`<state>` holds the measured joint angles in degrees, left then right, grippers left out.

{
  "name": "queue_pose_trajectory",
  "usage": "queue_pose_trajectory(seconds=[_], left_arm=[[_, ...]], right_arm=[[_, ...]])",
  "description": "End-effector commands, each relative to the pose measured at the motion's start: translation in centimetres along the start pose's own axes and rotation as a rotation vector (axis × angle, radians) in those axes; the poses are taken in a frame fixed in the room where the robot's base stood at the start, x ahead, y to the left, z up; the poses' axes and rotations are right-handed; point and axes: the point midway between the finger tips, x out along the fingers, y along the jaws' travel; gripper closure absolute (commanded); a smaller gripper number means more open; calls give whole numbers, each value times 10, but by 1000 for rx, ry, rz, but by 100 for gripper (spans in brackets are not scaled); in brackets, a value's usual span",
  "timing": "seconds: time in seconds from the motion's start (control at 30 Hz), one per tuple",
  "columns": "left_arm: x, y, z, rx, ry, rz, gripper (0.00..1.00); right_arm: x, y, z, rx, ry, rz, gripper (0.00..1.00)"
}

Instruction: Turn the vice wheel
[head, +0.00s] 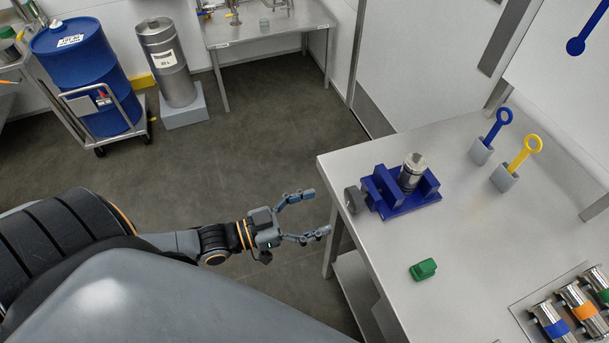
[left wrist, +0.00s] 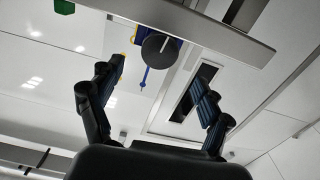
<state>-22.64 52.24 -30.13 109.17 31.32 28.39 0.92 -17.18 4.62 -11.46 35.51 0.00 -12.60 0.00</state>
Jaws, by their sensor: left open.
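The blue vice (head: 408,203) sits at the left edge of the steel table, with a metal cylinder (head: 412,172) standing in it. Its dark grey vice wheel (head: 356,199) is on the vice's left side, at the table edge. My left gripper (head: 315,213) is open and empty, left of the wheel and apart from it, its fingers pointing toward it. In the left wrist view the wheel (left wrist: 160,47) shows as a dark disc beyond the two spread fingers, between them across the picture. It hides most of the vice there. My right gripper is not in view.
The steel table (head: 460,255) bears a green block (head: 423,270), blue (head: 497,127) and yellow (head: 524,154) ring-handled tools in grey holders, and banded metal cylinders (head: 552,322). A blue drum (head: 88,75) on a cart stands far left. Floor between is clear.

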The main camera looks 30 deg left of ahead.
Motion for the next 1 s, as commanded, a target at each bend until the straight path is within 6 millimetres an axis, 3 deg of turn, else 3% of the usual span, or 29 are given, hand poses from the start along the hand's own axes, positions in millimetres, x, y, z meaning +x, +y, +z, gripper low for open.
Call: queue_pose_trajectory(seconds=[0.23,0.8,0.93,1.0], left_arm=[[-22,0,0,0,-1,0,21],[-23,-1,1,0,-2,-2,21],[-25,-14,25,19,-48,-40,21],[-28,-30,55,40,-111,-88,21]], right_arm=[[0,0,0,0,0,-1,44],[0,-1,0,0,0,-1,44],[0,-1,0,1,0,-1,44],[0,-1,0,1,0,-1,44]])
